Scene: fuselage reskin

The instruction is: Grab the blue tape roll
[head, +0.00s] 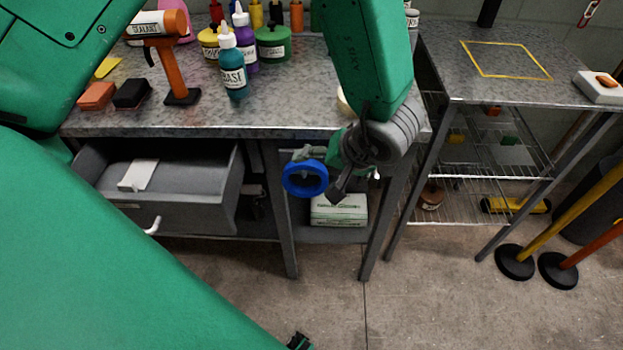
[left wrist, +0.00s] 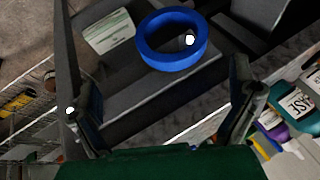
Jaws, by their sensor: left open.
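The blue tape roll (head: 289,181) is a thick ring at the front edge of the workbench, between the open drawer and the bench's right end. It also shows in the left wrist view (left wrist: 168,60), upper middle, with a small white peg end showing inside its hole; it seems to hang on that peg. My left gripper (head: 323,172) is right beside the roll in the head view, its fingers apart. In the left wrist view the two fingers (left wrist: 168,105) stand wide open with the roll ahead, between and beyond the tips. Nothing is held. My right gripper is not visible.
An open grey drawer (head: 190,207) juts out left of the roll. A pale box (head: 339,210) sits on the shelf below. Bottles, including a teal one (head: 232,72), stand on the workbench (head: 290,115). A second peg end (left wrist: 70,110) shows by a finger.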

